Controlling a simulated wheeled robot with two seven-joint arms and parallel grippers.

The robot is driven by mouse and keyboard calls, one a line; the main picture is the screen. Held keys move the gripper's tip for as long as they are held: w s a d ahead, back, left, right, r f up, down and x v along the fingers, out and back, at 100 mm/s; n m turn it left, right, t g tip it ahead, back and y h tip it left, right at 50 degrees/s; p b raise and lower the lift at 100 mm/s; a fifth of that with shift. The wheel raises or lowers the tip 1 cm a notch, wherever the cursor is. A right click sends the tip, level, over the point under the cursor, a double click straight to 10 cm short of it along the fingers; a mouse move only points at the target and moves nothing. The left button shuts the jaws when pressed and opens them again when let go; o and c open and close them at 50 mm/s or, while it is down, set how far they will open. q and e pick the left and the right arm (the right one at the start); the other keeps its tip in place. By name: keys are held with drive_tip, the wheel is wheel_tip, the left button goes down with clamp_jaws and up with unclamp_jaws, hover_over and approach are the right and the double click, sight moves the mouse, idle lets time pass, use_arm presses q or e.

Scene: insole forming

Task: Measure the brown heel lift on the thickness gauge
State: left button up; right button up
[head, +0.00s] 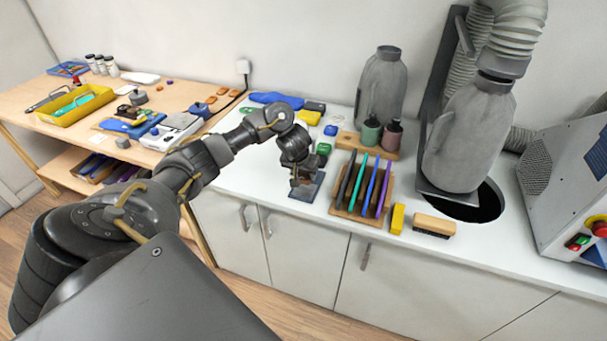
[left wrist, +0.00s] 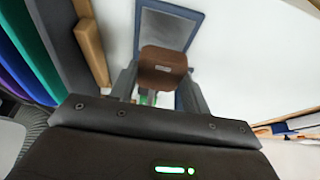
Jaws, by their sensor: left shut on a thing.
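The brown heel lift (left wrist: 162,62) is a small rounded block with a pale mark, held between the two fingers of my left gripper (left wrist: 160,85) in the left wrist view. In the head view my left gripper (head: 303,182) points down over a small dark tray with a blue rim (head: 307,193), near the white counter's front edge. The same tray (left wrist: 170,27) shows beyond the heel lift in the left wrist view; I cannot tell whether they touch. I cannot pick out the thickness gauge with certainty. My right gripper is not in view.
A wooden rack (head: 340,206) with several coloured upright pieces stands just right of my left gripper. A yellow block (head: 397,218) and a brush (head: 433,226) lie further right. Small coloured items and bottles (head: 371,133) stand behind. A wooden table (head: 70,140) with tools is left.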

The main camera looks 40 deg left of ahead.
sight(304, 191)
use_arm(q)
drive_tip(key=shift+f+b, duration=1.45)
drive_tip(key=shift+b, duration=0.1)
drive_tip(key=shift+f+b, duration=0.3)
drive_tip(key=shift+f, duration=0.7)
drive_tip(key=o, duration=1.1)
drive_tip(key=shift+o, duration=0.2)
drive_tip(key=p+v, duration=0.2)
drive_tip(key=p, duration=0.1)
drive_tip(key=p+v, duration=0.2)
drive_tip(key=p, duration=0.1)
drive_tip(key=p+v, duration=0.2)
drive_tip(key=p, duration=0.1)
drive_tip(key=shift+w+r, duration=0.25)
drive_tip(key=shift+w, duration=0.05)
drive_tip(key=shift+s+r+p, duration=0.2)
drive_tip(key=shift+r+p, duration=0.3)
drive_tip(key=shift+p, duration=0.6)
drive_tip(key=shift+f, duration=0.1)
